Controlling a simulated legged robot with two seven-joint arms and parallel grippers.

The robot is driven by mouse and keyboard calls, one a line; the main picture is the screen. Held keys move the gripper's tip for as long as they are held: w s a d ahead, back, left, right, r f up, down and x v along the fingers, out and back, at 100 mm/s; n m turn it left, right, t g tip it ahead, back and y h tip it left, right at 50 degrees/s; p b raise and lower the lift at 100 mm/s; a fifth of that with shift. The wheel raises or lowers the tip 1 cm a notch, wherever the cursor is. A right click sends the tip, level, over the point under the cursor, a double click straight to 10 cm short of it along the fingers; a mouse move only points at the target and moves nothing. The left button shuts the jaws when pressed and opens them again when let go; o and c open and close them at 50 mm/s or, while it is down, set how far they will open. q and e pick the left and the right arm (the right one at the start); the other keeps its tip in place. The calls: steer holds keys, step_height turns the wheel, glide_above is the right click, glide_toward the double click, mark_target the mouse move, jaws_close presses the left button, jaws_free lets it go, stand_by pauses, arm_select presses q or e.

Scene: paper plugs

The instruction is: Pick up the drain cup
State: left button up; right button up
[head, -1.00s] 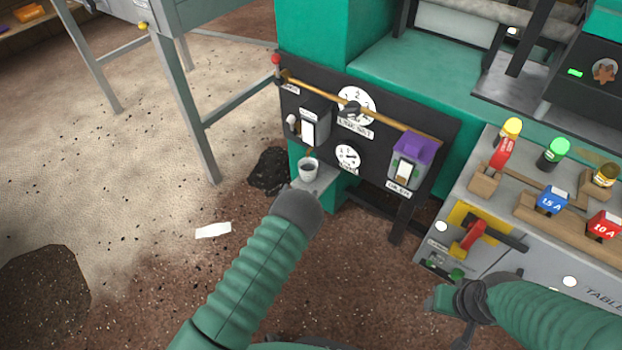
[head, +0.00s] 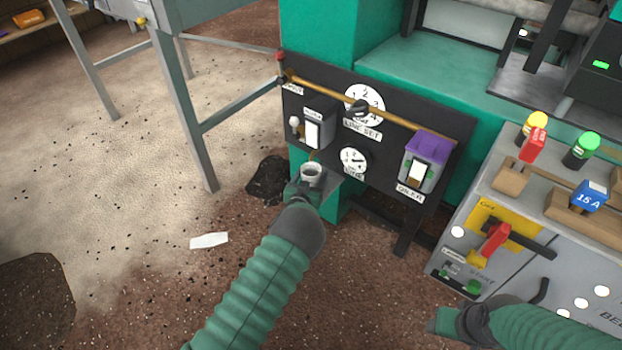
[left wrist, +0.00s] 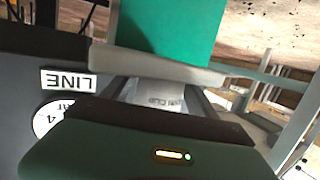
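The drain cup (head: 312,171) is a small light grey cup with a dark inside, upright at the small grey ledge (head: 331,184) below the black panel. My left gripper (head: 303,187) is at the cup's near side, with its fingers beside it. In the left wrist view, the cup (left wrist: 160,95), with partly readable lettering ending in "CUP", shows between the two dark fingers (left wrist: 165,100), which stand apart. Firm contact cannot be made out. My right gripper (head: 440,321) is at the lower right, away from the cup; its fingers are unclear.
The black panel (head: 385,130) with dials, a brass rod and a purple-topped box (head: 426,158) stands just behind the cup. A grey bench (head: 520,255) with levers and coloured blocks is at right. A grey table leg (head: 188,120) stands left. Open floor lies left.

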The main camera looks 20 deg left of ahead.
arm_select(q)
steer(key=c, duration=1.1)
steer(key=shift+c, duration=0.2)
